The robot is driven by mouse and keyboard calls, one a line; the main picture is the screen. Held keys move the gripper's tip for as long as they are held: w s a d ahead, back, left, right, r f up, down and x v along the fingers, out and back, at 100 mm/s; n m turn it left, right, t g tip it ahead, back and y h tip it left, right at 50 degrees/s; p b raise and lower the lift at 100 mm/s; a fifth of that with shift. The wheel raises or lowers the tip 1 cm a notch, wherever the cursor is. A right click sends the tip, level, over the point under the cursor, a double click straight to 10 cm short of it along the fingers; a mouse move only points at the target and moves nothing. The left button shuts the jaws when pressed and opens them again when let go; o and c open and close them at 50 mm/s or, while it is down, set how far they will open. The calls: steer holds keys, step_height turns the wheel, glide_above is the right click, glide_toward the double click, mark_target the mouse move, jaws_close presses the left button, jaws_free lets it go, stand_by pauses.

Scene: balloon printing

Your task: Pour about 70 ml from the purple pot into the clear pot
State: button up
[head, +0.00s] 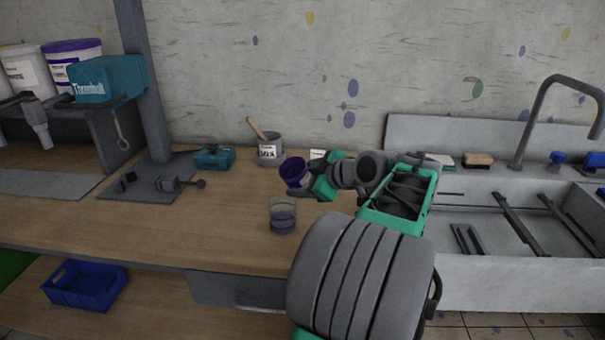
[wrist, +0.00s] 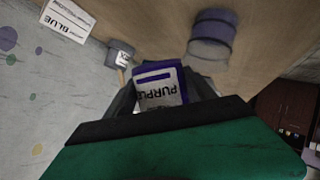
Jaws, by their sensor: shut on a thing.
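The purple pot (head: 295,173) is held by my gripper (head: 312,181) above the wooden bench and tilts to the left. Its open purple mouth faces left and toward the camera. In the wrist view the pot (wrist: 160,87) shows its "PURPLE" label between the shut fingers. The clear pot (head: 282,216) stands upright on the bench, below and slightly left of the purple pot, apart from it. It holds some purple liquid at the bottom. It also shows in the wrist view (wrist: 212,36). No falling stream is visible.
A grey pot (head: 270,151) with a stick stands behind, near the wall. A teal box (head: 215,158) and a dark metal press base (head: 148,182) are to the left. A sink (head: 500,240) is at the right. The bench front left of the clear pot is free.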

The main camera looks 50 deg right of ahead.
steer(key=shift+a+r+m+y+p, duration=0.1)
steer(key=shift+r+m+y+p, duration=0.2)
steer(key=shift+p, duration=0.95)
steer(key=shift+a+f+m+y+p, duration=0.2)
steer(key=shift+m+y+p, duration=0.25)
steer(key=shift+p, duration=0.65)
steer(key=shift+f+m+t+y, duration=0.25)
steer(key=shift+f+t, duration=0.05)
steer(key=shift+f, duration=0.15)
steer(key=p, duration=0.1)
steer(key=r+p, duration=0.1)
steer(key=p, duration=0.1)
steer(key=shift+w+a+r+m+y, duration=0.1)
steer(key=shift+a+r+m+y, duration=0.1)
steer(key=shift+a+m+y, duration=0.15)
steer(key=shift+r+m+y+p, duration=0.1)
steer(key=shift+m+y+p, duration=0.2)
steer(key=shift+p, duration=0.3)
steer(key=shift+a+f+t, duration=0.2)
steer(key=shift+t, duration=0.1)
steer(key=shift+w, duration=0.1)
